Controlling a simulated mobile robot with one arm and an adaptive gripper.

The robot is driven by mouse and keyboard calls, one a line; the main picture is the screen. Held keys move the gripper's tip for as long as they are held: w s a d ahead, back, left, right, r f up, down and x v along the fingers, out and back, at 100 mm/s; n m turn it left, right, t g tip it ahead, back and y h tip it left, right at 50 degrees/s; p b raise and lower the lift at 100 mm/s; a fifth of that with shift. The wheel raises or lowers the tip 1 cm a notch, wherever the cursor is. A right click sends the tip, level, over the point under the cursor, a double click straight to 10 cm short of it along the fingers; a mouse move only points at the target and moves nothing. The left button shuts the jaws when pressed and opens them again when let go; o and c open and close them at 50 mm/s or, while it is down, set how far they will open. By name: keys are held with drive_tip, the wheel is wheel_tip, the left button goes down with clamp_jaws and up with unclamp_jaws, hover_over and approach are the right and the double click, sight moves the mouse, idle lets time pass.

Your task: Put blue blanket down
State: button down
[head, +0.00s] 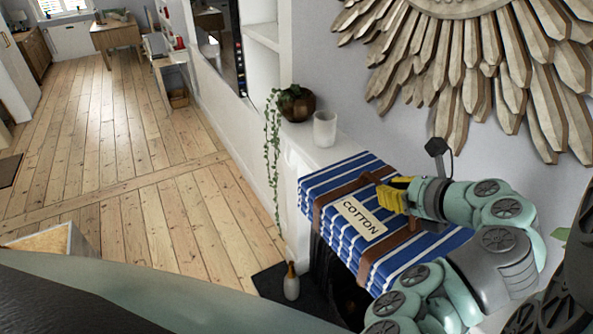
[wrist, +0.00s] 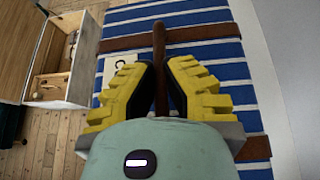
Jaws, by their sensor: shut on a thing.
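The blue blanket (head: 412,252) is a folded stack with white stripes, brown straps and a pale "COTTON" label (head: 359,217). In the head view it is at lower centre right, level, by the white mantel ledge. I cannot tell whether it touches the ledge. My gripper (head: 398,192), with yellow fingers, is over its top. In the wrist view the blanket (wrist: 205,75) lies below my gripper (wrist: 160,85), whose fingers are shut on its brown strap handle (wrist: 159,45). The blanket's underside is hidden.
A white cup (head: 324,129) and a dark pot with a trailing plant (head: 297,103) stand on the ledge (head: 305,150) just beyond the blanket. A wooden sunburst decoration (head: 470,60) hangs on the wall. A small bottle (head: 291,282) stands below. The floorboards at left are mostly clear.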

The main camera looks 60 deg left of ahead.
drive_tip(key=b, duration=0.2)
approach(393, 174)
drive_tip(key=s+a, duration=0.2)
drive_tip(key=a, duration=0.1)
drive_tip(key=shift+a+f, duration=0.1)
drive_tip(key=shift+a, duration=0.1)
drive_tip(key=shift+w+a+f+p, duration=0.15)
drive_tip(key=shift+w+p, duration=0.15)
drive_tip(key=shift+w, duration=0.75)
drive_tip(key=shift+s+f+p, duration=0.1)
drive_tip(key=shift+f+p, duration=0.65)
drive_tip(key=shift+p, duration=0.2)
drive_tip(key=shift+f+p, duration=0.45)
drive_tip(key=shift+f, duration=0.6)
drive_tip(key=c, duration=1.1)
unclamp_jaws()
drive_tip(key=shift+c, duration=0.2)
